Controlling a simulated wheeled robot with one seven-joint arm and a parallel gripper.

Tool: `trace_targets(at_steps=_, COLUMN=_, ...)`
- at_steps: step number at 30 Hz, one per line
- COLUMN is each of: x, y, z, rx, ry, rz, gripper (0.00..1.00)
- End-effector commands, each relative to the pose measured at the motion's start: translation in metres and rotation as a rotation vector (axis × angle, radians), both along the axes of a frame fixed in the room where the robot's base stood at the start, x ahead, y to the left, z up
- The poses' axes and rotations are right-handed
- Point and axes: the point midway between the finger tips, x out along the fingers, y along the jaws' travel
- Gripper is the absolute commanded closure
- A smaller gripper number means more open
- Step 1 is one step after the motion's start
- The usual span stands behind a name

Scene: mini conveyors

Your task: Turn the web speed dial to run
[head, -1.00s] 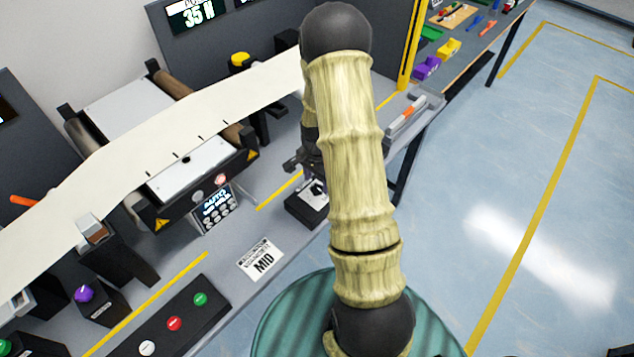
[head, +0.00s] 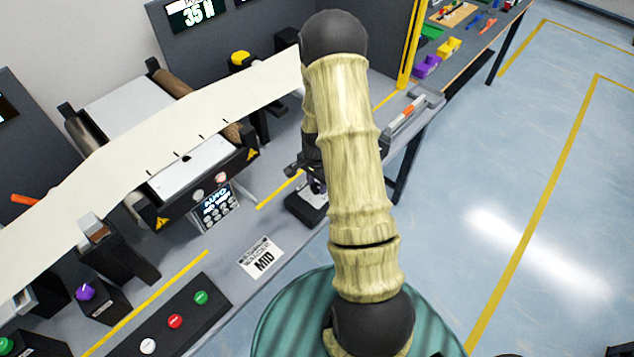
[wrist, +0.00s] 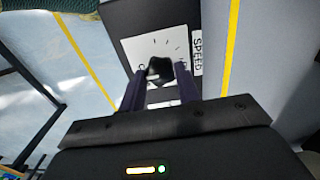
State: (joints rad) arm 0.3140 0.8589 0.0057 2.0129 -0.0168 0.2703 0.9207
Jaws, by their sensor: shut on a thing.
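The web speed dial is a black knob (wrist: 160,70) on a white plate (wrist: 133,48) marked with ticks, with a SPEED label (wrist: 198,53) beside it, in the wrist view. Its dark box (head: 304,207) shows in the head view on the bench, partly hidden behind my arm. My gripper (wrist: 160,72) is at the knob, with one finger on each side, shut on it. In the head view my gripper (head: 312,182) is mostly hidden by the arm.
A MID card (head: 261,258) lies on the bench left of the dial box. A keypad panel (head: 215,207) and a button box (head: 168,322) stand further left. A grey tray (head: 415,110) lies beyond the arm. The web (head: 150,130) runs over rollers.

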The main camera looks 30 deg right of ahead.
Motion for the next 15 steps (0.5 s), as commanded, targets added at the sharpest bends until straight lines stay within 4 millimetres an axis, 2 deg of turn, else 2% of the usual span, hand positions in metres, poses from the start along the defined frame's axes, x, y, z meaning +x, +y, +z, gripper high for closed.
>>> trace_targets(at_steps=8, x=0.0006, y=0.0, z=0.0, rx=0.0, ry=-0.002, rz=0.08, gripper=0.9)
trace_targets(at_steps=15, x=0.0008, y=0.0002, z=-0.0003, rx=0.0, ry=-0.002, rz=0.235, gripper=0.9)
